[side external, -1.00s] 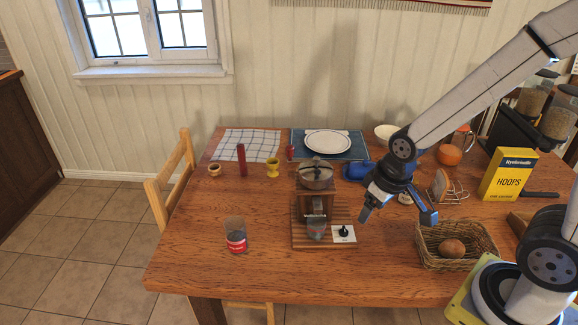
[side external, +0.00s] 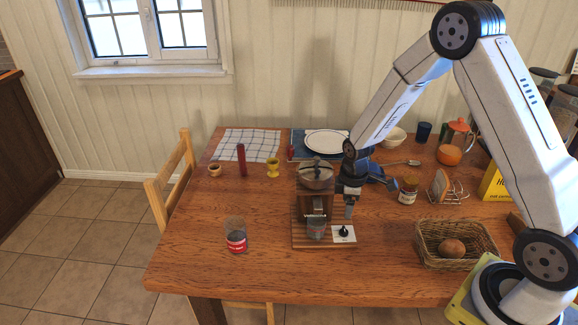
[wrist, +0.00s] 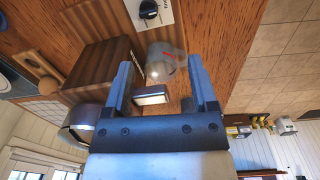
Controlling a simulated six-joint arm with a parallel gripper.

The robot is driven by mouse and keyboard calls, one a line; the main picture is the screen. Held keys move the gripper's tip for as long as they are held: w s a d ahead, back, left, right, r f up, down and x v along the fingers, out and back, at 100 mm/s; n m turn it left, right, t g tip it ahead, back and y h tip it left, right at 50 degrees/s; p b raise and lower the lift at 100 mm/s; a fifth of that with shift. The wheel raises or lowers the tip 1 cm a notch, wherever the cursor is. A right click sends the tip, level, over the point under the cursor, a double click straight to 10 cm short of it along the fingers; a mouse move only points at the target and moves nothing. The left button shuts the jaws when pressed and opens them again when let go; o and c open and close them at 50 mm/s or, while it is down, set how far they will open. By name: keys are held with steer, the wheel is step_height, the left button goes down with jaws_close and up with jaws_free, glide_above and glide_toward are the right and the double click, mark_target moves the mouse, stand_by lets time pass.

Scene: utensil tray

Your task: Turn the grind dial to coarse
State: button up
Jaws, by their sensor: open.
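The grind dial (side external: 344,231) is a small black knob on a white plate (side external: 350,240) at the front right of the wooden grinder's slatted base. In the wrist view the dial (wrist: 148,10) shows at the top edge, beyond my fingertips. The grinder (side external: 314,203) has a brown wooden body and a metal bowl on top. A clear cup (side external: 316,229) stands in front of it. My gripper (side external: 350,211) is open and empty, pointing down just above and behind the dial, apart from it. In the wrist view my gripper (wrist: 160,66) shows the cup (wrist: 166,62) beyond its fingers.
A glass with a red label (side external: 236,236) stands left of the grinder. A wicker basket (side external: 428,262) with a brown bread roll is at the right. A jar (side external: 408,190), a toast rack (side external: 445,190) and a blue object (side external: 380,178) are behind. The table front is clear.

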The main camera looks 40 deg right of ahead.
mark_target(344, 228)
steer(key=shift+w+d+f+n, duration=0.15)
steer(key=shift+d+f+n, duration=0.15)
steer(key=shift+f, duration=0.25)
steer(key=shift+w+d+f+n, duration=0.2)
steer(key=shift+d+f+n, duration=0.05)
steer(key=shift+f, duration=0.35)
steer(key=shift+w+d+f+n, duration=0.15)
steer(key=shift+d+f+n, duration=0.15)
steer(key=shift+f, duration=0.25)
steer(key=shift+f, duration=0.2)
steer(key=shift+f, duration=3.7)
jaws_close()
